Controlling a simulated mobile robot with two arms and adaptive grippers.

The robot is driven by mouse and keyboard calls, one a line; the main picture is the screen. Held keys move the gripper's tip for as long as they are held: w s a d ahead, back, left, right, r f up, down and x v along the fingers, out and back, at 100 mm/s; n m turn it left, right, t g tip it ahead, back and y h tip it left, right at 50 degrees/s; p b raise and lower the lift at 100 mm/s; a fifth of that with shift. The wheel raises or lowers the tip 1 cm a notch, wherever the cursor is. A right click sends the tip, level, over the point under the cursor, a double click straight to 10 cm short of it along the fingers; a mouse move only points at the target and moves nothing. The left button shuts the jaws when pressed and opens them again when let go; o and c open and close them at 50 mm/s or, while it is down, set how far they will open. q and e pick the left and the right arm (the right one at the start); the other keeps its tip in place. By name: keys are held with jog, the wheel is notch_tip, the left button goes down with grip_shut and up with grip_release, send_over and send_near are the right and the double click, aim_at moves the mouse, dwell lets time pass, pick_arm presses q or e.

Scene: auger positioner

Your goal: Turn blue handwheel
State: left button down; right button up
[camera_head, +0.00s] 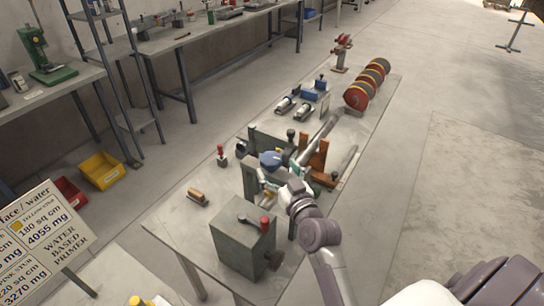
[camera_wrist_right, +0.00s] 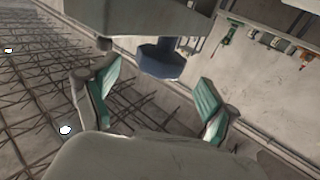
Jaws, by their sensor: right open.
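The blue handwheel (camera_head: 270,159) sits on the grey-green auger fixture (camera_head: 249,180) in the middle of the table. In the right wrist view the blue handwheel (camera_wrist_right: 161,62) hangs below a grey block (camera_wrist_right: 150,17), between and just beyond my fingertips. My right gripper (camera_head: 283,179) is close to the handwheel on its near side. It is open, and its teal pads stand apart with nothing between them in the wrist view (camera_wrist_right: 155,90). I cannot tell any contact with the wheel. My left gripper is not in view.
A grey box with a red-knobbed lever (camera_head: 243,236) stands at the table's near end. Orange brackets (camera_head: 313,159) and a long shaft (camera_head: 318,139) lie beyond the wheel. Red-and-yellow discs (camera_head: 357,95) stand at the far end.

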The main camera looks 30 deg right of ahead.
aim_at(280, 163)
jog(key=shift+w+d+r, duration=0.1)
jog(key=shift+w+r, duration=0.05)
jog(key=shift+w, duration=1.55)
jog(key=c, duration=1.2)
jog(key=shift+o, duration=0.2)
jog(key=shift+d+f+n+y+b, duration=0.15)
jog(key=shift+f+n+y+b, duration=0.1)
jog(key=shift+n+y+b, duration=0.4)
jog(key=n+y+b, duration=0.2)
jog(key=y+b, duration=0.1)
jog(key=b, duration=0.3)
jog(key=n+g+y+b, duration=0.1)
jog(key=n+y+b, duration=0.1)
jog(key=y+b, duration=0.2)
jog(key=shift+d+f+g+b, duration=0.1)
jog(key=shift+d+g+b, duration=0.15)
jog(key=shift+b, duration=1.55)
pick_arm(q)
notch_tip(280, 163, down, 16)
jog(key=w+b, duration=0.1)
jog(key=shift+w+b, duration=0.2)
jog(key=shift+b, duration=0.15)
pick_arm(e)
jog(key=shift+r+n+g+y, duration=0.25)
jog(key=shift+n+y, duration=0.2)
jog(key=shift+y, duration=0.1)
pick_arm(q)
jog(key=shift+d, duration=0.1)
